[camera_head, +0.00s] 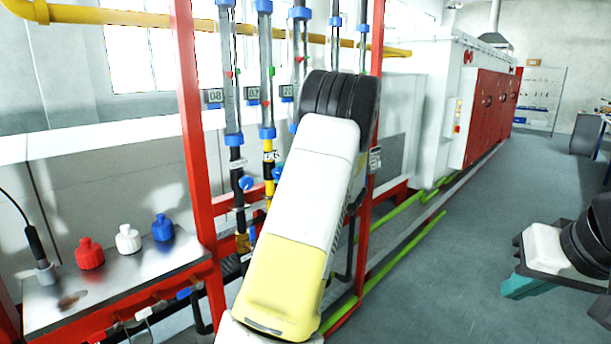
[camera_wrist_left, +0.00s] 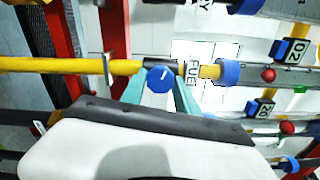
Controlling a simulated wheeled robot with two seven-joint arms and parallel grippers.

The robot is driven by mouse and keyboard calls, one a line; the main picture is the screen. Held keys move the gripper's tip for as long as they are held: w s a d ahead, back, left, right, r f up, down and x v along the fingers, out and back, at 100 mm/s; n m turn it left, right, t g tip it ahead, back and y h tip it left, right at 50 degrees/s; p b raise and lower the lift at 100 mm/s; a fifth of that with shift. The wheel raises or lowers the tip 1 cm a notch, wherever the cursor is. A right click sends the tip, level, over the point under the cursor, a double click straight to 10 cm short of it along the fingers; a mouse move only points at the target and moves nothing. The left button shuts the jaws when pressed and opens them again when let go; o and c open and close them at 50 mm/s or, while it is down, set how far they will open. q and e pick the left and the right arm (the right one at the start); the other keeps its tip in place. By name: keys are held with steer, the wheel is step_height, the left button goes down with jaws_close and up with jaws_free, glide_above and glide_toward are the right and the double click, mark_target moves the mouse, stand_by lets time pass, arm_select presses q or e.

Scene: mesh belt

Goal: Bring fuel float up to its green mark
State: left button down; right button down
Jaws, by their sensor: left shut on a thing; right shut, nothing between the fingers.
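In the left wrist view the fuel line is a yellow pipe (camera_wrist_left: 70,65) with a FUEL label (camera_wrist_left: 193,72) beside its blue valve knob (camera_wrist_left: 160,79). My left gripper (camera_wrist_left: 160,88) has its teal fingers on either side of this knob, shut on it. The clear fuel tube (camera_wrist_left: 250,74) holds a red float (camera_wrist_left: 268,74); a green mark (camera_wrist_left: 300,89) sits further along, towards the picture's right edge. In the head view my left arm hides its fingers; the fuel tube (camera_head: 267,112) stands behind it. My right gripper (camera_head: 525,284) is shut and empty at lower right.
Other flow tubes (camera_head: 231,110) stand close beside, with number displays (camera_head: 213,96). A red frame post (camera_head: 190,130) is left of them. The floor (camera_head: 450,270) to the right is clear.

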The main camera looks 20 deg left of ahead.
arm_select(q)
steer(key=n, duration=1.2)
steer(key=shift+n, duration=0.4)
stand_by(0.3)
steer(key=c, duration=0.9)
jaws_free()
steer(key=v, duration=0.8)
